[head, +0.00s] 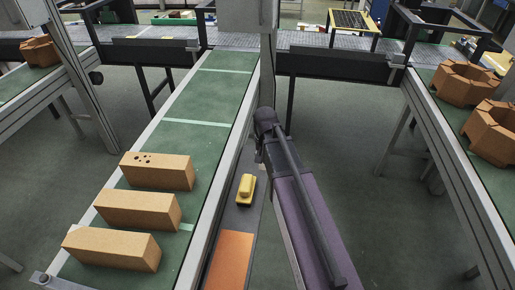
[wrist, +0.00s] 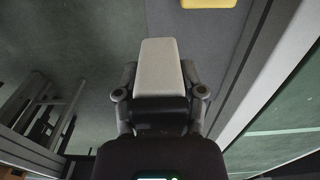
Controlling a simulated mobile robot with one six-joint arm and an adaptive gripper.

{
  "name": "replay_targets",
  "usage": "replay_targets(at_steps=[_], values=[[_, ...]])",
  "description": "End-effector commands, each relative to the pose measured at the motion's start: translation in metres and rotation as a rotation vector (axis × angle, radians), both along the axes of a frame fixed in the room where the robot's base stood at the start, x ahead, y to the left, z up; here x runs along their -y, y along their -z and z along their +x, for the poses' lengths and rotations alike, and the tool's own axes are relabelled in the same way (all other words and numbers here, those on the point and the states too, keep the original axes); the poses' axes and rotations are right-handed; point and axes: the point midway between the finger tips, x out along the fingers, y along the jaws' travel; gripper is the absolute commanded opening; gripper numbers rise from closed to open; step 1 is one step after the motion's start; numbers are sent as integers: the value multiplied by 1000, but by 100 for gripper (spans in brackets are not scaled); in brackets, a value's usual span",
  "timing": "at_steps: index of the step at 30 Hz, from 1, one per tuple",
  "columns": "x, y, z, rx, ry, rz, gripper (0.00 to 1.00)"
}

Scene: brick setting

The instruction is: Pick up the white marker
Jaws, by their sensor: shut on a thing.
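The white marker (wrist: 160,62) shows in the wrist view as a pale, blunt, block-like shape. It lies between the two fingers of my gripper (wrist: 159,82), which is shut on it. Its far end sticks out beyond the fingertips, and its near end is hidden by the gripper. In the head view my arm reaches forward beside the belt. The gripper there is mostly hidden by the arm, and I cannot make out the marker.
A yellow object (head: 246,188) with a dark base sits on a narrow grey ledge beside an orange panel (head: 231,258). The green conveyor (head: 205,120) on the left carries three tan bricks (head: 137,209). Hollow orange blocks (head: 465,83) stand on the right conveyor. Floor between is clear.

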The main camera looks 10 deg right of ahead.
Motion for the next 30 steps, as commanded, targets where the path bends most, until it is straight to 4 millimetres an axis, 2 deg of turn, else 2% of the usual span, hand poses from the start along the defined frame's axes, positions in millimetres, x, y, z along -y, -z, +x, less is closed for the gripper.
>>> replay_targets(at_steps=[1, 3, 5, 9, 16, 30], values=[[2, -2, -18, 0, 1, 0, 4], [4, -4, -31, 0, 1, 0, 4], [5, -5, -42, 0, 2, 0, 4], [7, -5, -51, 0, 2, 0, 4], [8, -6, -60, 0, 1, 0, 4], [9, -6, -61, 0, 1, 0, 4]])
